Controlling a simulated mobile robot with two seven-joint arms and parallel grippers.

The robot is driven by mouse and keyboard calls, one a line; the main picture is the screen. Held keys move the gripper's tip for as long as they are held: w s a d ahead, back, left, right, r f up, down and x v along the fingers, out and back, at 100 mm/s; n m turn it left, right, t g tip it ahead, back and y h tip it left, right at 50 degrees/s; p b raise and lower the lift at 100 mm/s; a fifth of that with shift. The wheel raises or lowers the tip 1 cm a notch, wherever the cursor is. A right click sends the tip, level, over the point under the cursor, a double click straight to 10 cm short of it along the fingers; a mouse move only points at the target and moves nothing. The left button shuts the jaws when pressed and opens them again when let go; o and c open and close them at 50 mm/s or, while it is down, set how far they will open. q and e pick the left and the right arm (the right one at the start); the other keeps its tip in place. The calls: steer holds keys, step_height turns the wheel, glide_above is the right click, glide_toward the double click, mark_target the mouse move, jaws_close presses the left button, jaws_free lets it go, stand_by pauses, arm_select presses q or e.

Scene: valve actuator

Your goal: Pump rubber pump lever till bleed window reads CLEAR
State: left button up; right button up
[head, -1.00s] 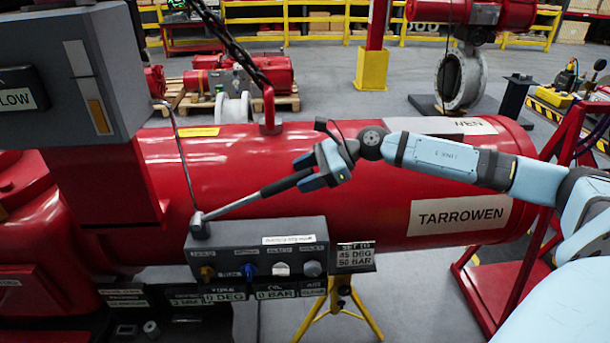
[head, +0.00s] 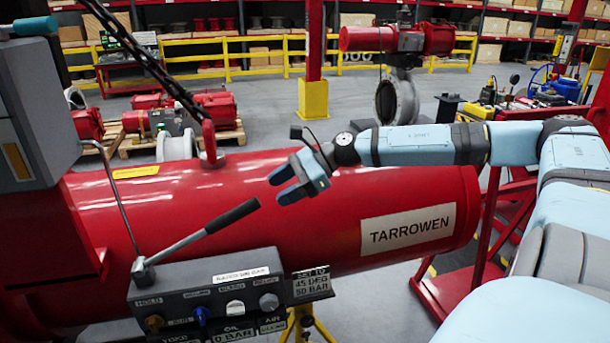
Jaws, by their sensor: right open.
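The pump lever (head: 180,248) rises to the right from the grey pump box (head: 220,280) and ends in a black rubber grip (head: 232,215). My right gripper (head: 279,186) is open and empty, above and right of the grip's end, with a visible gap between them. At the box's lower edge, a small window (head: 272,326) under an AIR label seems to read CLEAR, but the text is tiny. The window left of it (head: 233,335) reads 0 BAR. My left gripper is not in view.
A large red cylinder (head: 320,200) labelled TARROWEN lies behind the lever. A thin bent metal rod (head: 118,195) stands left of the lever. A grey housing (head: 35,110) is at the upper left. A SET TO 45 DEG 50 BAR plate (head: 311,283) sits at the box's right end.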

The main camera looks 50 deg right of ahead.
steer(key=shift+p+v, duration=2.1)
steer(key=shift+v, duration=0.8)
steer(key=shift+a, duration=0.1)
steer(key=s+a+f+m+t, duration=0.2)
steer(key=a+f+m+t, duration=0.1)
steer(key=a+f+m, duration=0.65)
steer(key=s+a+f+m+t, duration=0.1)
steer(key=a+f+m+t, duration=0.2)
steer(key=a+f+m, duration=0.7)
steer(key=s+a+f+m+g+h, duration=0.1)
steer(key=s+a+f+m+h, duration=0.2)
steer(key=m, duration=1.1)
steer(key=s+a+f+m+g+h, duration=0.1)
steer(key=s+a+f+m+h, duration=0.3)
steer(key=s+a+f+m, duration=0.3)
steer(key=s+f+m, duration=0.3)
steer(key=f+m, duration=0.3)
steer(key=f, duration=0.1)
steer(key=shift+s+a+f+m, duration=0.15)
steer(key=shift+s+a+m, duration=0.2)
